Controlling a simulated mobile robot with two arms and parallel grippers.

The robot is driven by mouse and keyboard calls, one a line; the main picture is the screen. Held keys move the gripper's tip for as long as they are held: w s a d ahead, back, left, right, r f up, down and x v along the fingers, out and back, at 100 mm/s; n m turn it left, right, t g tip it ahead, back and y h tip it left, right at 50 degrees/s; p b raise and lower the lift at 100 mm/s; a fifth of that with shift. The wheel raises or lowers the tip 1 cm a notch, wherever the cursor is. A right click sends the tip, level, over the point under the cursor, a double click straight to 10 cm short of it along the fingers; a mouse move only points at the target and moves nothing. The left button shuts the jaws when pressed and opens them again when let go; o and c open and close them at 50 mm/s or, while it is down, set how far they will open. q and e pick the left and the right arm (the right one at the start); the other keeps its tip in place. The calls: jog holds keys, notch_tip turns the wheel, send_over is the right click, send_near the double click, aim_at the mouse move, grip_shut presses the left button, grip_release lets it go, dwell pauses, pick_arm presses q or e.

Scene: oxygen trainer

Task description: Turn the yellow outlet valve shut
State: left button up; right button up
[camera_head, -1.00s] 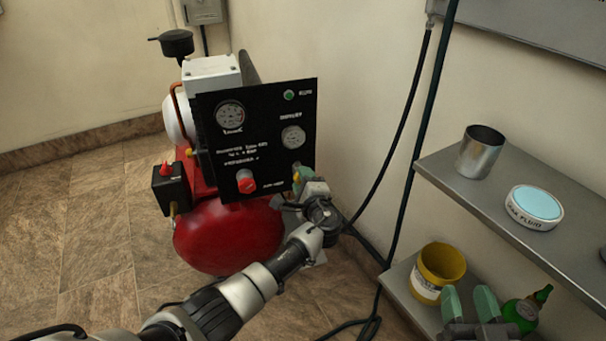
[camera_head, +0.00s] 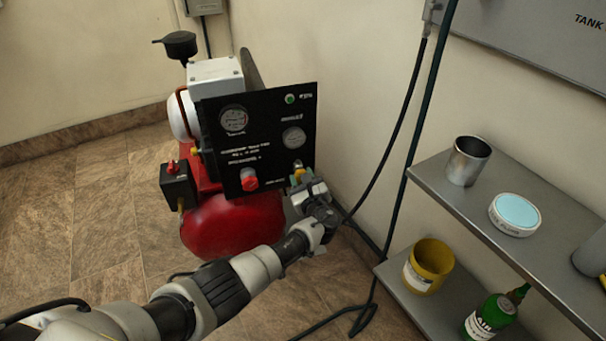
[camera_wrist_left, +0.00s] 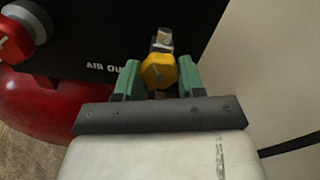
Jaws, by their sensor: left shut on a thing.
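The yellow outlet valve (camera_wrist_left: 158,72) sits at the lower right of the black panel (camera_head: 262,150), beside the lettering for the air outlet. In the left wrist view it lies between the two green fingers of my left gripper (camera_wrist_left: 157,80), which is shut on it. In the head view my left gripper (camera_head: 298,182) is at the panel's lower right corner, and only a bit of the yellow valve (camera_head: 298,173) shows there. My right gripper is not in view now.
A red knob (camera_head: 249,182) is on the panel left of the valve, above the red tank (camera_head: 232,226). A metal shelf (camera_head: 450,200) at the right holds a metal cup (camera_head: 468,161), a round tin (camera_head: 515,214), a yellow pot (camera_head: 428,266) and a green bottle (camera_head: 490,318). Dark cables hang along the wall.

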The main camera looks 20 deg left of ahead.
pick_arm(q)
jog(key=shift+s+f+m+p, duration=0.15)
jog(key=shift+m+p, duration=1.05)
jog(key=shift+m, duration=2.1)
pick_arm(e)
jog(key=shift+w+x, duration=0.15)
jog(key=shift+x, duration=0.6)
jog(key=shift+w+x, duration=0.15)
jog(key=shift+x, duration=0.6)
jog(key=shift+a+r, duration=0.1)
pick_arm(q)
jog(key=o, duration=0.9)
jog(key=shift+o, duration=0.2)
jog(key=p+v, duration=0.4)
jog(key=v, duration=0.6)
jog(key=shift+s+d, duration=0.3)
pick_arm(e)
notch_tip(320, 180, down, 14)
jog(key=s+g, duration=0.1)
